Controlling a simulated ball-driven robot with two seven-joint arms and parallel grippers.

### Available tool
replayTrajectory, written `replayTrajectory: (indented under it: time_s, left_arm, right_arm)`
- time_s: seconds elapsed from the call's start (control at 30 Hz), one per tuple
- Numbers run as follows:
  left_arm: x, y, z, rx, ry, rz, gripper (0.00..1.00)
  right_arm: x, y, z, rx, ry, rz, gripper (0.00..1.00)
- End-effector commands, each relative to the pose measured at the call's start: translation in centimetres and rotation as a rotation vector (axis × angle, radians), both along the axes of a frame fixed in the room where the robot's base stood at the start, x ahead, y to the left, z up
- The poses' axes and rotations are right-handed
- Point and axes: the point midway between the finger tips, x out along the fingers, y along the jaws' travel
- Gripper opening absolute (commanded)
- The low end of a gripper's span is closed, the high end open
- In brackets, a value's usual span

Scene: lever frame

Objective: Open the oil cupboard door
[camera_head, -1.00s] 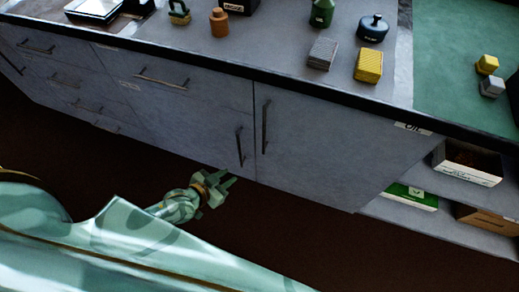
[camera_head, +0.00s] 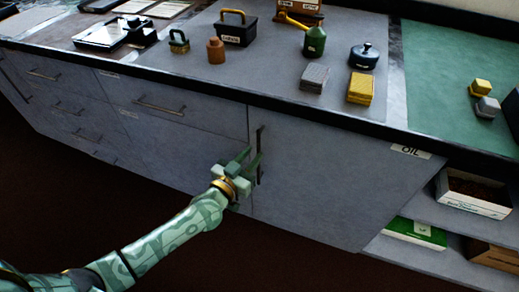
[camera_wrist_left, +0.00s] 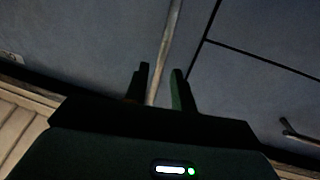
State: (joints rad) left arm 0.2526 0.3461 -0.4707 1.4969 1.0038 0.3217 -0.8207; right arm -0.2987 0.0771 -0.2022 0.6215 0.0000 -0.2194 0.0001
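The oil cupboard door (camera_head: 335,185) is a grey panel, closed flush, with an "OIL" label (camera_head: 410,151) at its upper right. Its dark vertical bar handle (camera_head: 261,140) is near the left edge; my gripper partly covers it. My left gripper (camera_head: 251,158) is at the handle's lower half. In the left wrist view, the handle bar (camera_wrist_left: 170,40) runs between the two separated fingers of my left gripper (camera_wrist_left: 160,80), with a gap visible beside the bar. I cannot tell how deep the bar sits between them. My right gripper is not in view.
The counter above holds a green oil can (camera_head: 314,40), a dark lidded pot (camera_head: 364,56), a yellow block (camera_head: 361,88) and a grey block (camera_head: 315,77). Open shelves (camera_head: 455,247) with boxes are right of the door. Drawers (camera_head: 160,108) are left. The floor in front is clear.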

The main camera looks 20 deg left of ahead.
Motion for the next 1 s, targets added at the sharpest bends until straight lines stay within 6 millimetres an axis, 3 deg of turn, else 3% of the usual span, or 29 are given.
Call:
replayTrajectory:
  time_s: [0.1,0.23,0.6,0.7,1.0]
  left_arm:
    - [2.1,-0.5,-0.3,-0.001,0.001,0.0,0.26]
    - [3.5,-0.9,-0.2,-0.001,0.001,0.0,0.26]
    - [4.1,-1.0,0.0,0.0,0.001,-0.001,0.26]
    - [4.1,-1.0,0.0,0.0,0.001,-0.001,0.0]
    - [3.6,-1.0,0.2,0.001,0.0,0.008,0.0]
  right_arm:
    - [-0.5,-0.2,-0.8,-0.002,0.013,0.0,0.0]
    - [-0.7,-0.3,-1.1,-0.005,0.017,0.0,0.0]
    - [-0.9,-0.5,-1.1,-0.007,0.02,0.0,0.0]
    - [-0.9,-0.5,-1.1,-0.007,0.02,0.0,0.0]
    - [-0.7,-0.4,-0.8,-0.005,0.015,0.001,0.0]
